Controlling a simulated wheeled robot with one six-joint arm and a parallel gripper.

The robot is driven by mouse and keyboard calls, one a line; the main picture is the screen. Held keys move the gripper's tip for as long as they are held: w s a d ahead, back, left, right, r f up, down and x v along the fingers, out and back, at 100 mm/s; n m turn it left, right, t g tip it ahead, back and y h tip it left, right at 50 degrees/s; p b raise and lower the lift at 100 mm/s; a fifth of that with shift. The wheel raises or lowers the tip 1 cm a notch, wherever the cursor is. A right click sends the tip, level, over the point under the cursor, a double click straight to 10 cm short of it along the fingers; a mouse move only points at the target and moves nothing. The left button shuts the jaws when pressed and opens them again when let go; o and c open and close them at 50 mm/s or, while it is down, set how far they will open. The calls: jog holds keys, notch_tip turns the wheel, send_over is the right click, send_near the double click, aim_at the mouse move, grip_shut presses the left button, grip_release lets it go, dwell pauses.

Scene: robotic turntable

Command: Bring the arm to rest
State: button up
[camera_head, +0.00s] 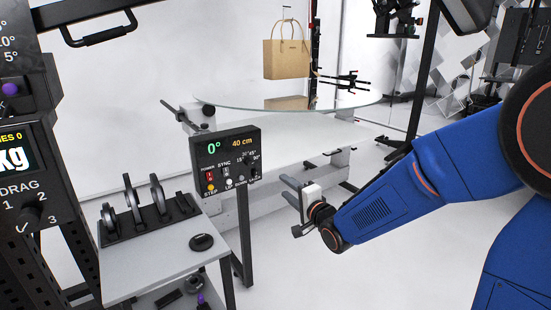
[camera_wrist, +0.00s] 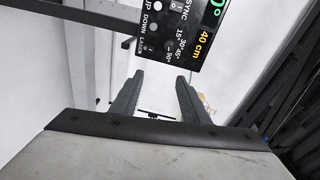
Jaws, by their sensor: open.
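My gripper (camera_wrist: 160,92) shows in the wrist view with its two dark fingers apart and nothing between them. In the head view my blue arm reaches in from the right, and the gripper (camera_head: 298,208) at its end is small and partly hidden by the wrist. It hangs in free space to the right of the control box (camera_head: 226,160), apart from it. The control box reads 0° and 40 cm. It also shows in the wrist view (camera_wrist: 185,30), tilted, at the top beyond the fingers.
A glass turntable (camera_head: 230,105) stands behind, with a tan handbag (camera_head: 287,60) above it. A small grey table (camera_head: 150,262) at the lower left holds a black rack (camera_head: 147,212) and a dark round object (camera_head: 201,242). A dark panel (camera_head: 30,165) stands at the far left. Floor is clear below my arm.

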jog(key=s+d+n+g+h, duration=0.2)
jog(key=s+d+n+h, duration=0.1)
jog(key=s+d, duration=0.5)
jog(key=s+d+n+g+h, duration=0.2)
jog(key=s+d+g+h, duration=0.15)
jog(key=s+d, duration=0.45)
jog(key=s+d+f+n+g+h, duration=0.1)
jog(key=s+d+n+g, duration=0.1)
jog(key=s, duration=0.8)
jog(key=s+d+f+n+g+h, duration=0.1)
jog(key=s+d+f+n+g, duration=0.1)
jog(key=s+d, duration=0.4)
jog(key=s+n+g, duration=0.1)
jog(key=s+n, duration=0.1)
jog(key=s, duration=0.3)
jog(key=shift+s, duration=0.2)
